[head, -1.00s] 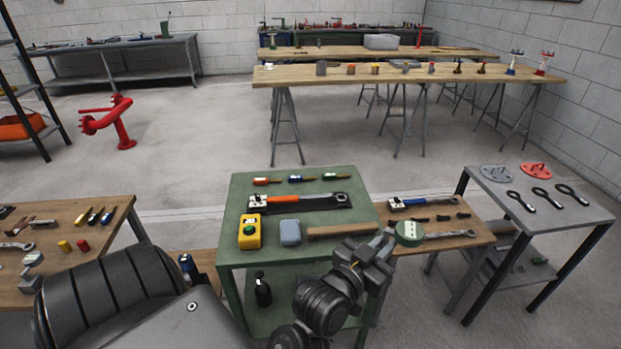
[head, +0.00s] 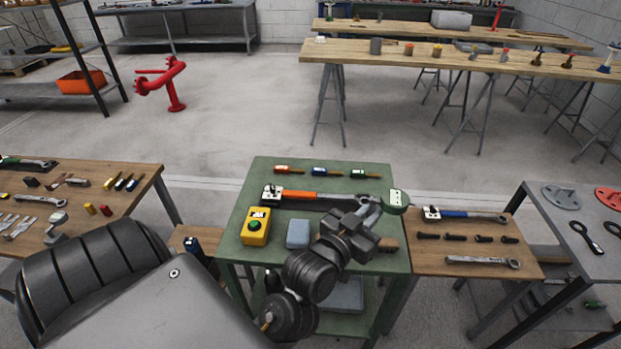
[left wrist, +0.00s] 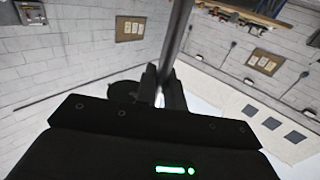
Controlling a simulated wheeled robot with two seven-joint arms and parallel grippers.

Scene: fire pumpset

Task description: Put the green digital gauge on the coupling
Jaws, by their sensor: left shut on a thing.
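The green digital gauge (head: 396,202) is in my left gripper (head: 373,213), near the right edge of the green table in the head view. The gripper is shut on it and appears to hold it above the tabletop. I cannot tell which thing is the coupling. A red pipe stand (head: 168,84) rises from the floor at the far left. My right gripper is not in view.
The green table (head: 262,183) carries a yellow device (head: 256,227), a grey-blue box (head: 298,234) and an orange-handled wrench (head: 297,195). A wooden bench (head: 480,261) with tools adjoins it at right. Open floor lies behind, before the trestle tables (head: 420,58).

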